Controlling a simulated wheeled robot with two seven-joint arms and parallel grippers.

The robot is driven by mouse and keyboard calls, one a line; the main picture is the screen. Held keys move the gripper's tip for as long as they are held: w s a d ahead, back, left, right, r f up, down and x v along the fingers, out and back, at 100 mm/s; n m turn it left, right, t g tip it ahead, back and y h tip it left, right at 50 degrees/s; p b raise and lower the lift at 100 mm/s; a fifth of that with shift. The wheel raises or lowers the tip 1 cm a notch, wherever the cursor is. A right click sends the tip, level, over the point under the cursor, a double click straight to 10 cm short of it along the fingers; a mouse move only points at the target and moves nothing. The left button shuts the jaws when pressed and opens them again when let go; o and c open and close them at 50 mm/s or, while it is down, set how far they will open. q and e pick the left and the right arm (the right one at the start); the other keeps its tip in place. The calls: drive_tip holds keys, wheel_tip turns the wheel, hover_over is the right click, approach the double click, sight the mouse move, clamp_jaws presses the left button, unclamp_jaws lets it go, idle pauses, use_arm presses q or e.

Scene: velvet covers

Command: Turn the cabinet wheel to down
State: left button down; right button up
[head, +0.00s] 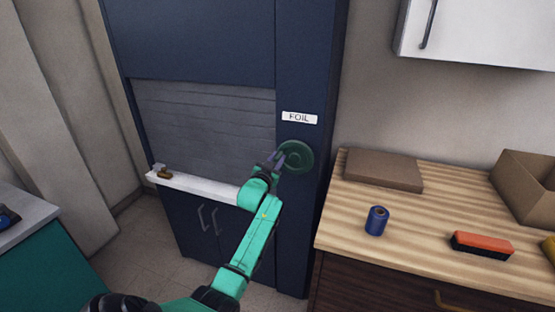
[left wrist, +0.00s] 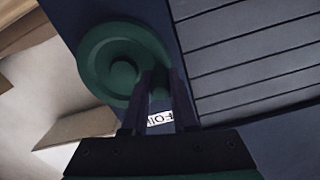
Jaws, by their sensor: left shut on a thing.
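The cabinet wheel (head: 299,156) is a round dark green disc on the narrow right panel of the tall dark blue cabinet (head: 200,40), below a white "FOIL" label (head: 299,118). My left gripper (head: 277,158) reaches it from the front, at the wheel's left side. In the left wrist view the wheel (left wrist: 124,62) shows a raised round hub, and my left gripper's fingers (left wrist: 160,82) are at its rim, shut on it. The fingers hide part of the rim. The wheel's pointer or mark cannot be made out. My right gripper is not in view.
The cabinet's grey slatted shutter (head: 205,125) is left of the wheel, above a white ledge (head: 195,186) with a small brown item. A wooden counter (head: 350,215) at right holds a brown flat box (head: 383,170), a blue spool (head: 376,221) and an orange brush (head: 482,244).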

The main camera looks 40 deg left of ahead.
use_arm(q)
drive_tip(key=shift+f, duration=0.15)
drive_tip(key=c, duration=0.7)
unclamp_jaws()
drive_tip(key=shift+s, duration=0.1)
drive_tip(key=b+v, duration=0.2)
drive_tip(key=v, duration=1.2)
drive_tip(key=shift+s, duration=0.2)
drive_tip(key=shift+d, duration=0.15)
